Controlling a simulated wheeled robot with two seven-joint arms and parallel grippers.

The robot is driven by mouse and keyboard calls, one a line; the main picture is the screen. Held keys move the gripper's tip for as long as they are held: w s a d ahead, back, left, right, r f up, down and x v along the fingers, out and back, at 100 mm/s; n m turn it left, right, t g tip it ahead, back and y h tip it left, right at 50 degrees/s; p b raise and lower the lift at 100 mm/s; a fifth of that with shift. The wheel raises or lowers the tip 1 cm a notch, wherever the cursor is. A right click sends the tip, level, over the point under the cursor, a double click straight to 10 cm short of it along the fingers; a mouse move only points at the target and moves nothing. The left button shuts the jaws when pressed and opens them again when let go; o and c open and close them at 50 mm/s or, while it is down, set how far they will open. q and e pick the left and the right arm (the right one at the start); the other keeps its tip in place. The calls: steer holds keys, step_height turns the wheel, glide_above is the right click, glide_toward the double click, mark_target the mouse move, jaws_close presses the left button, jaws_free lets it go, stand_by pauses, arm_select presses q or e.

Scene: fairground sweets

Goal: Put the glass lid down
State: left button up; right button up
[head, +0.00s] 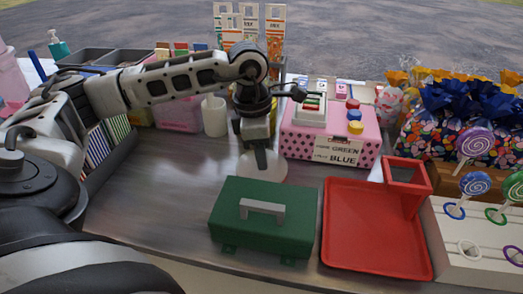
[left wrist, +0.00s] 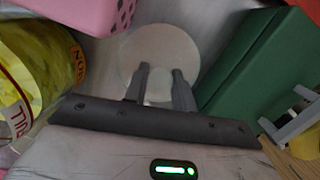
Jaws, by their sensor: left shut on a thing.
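The glass lid (head: 262,169) is a pale, see-through disc just behind the green box, over the steel counter. My left gripper (head: 261,158) points down and is shut on the lid from above. In the left wrist view the round lid (left wrist: 160,38) lies beyond the fingers of the left gripper (left wrist: 161,72), which pinch at its middle. I cannot tell whether the lid touches the counter or hangs just above it. My right gripper is not in view.
A green box (head: 235,229) with a grey handle stands close in front of the lid. A red tray (head: 350,262) lies to its right. A pink dotted box (head: 300,147) stands behind right, a white cup (head: 214,116) behind left. The counter (head: 165,195) is bare to the left.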

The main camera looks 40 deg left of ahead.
mark_target(255, 163)
arm_select(q)
steer(key=o, duration=0.6)
steer(key=shift+f, duration=0.2)
steer(key=o, duration=0.4)
steer(key=shift+r, duration=0.1)
steer(key=r, duration=0.8)
steer(key=s+a+r, duration=0.1)
steer(key=r, duration=0.3)
steer(key=shift+r+p, duration=0.15)
steer(key=shift+p, duration=0.25)
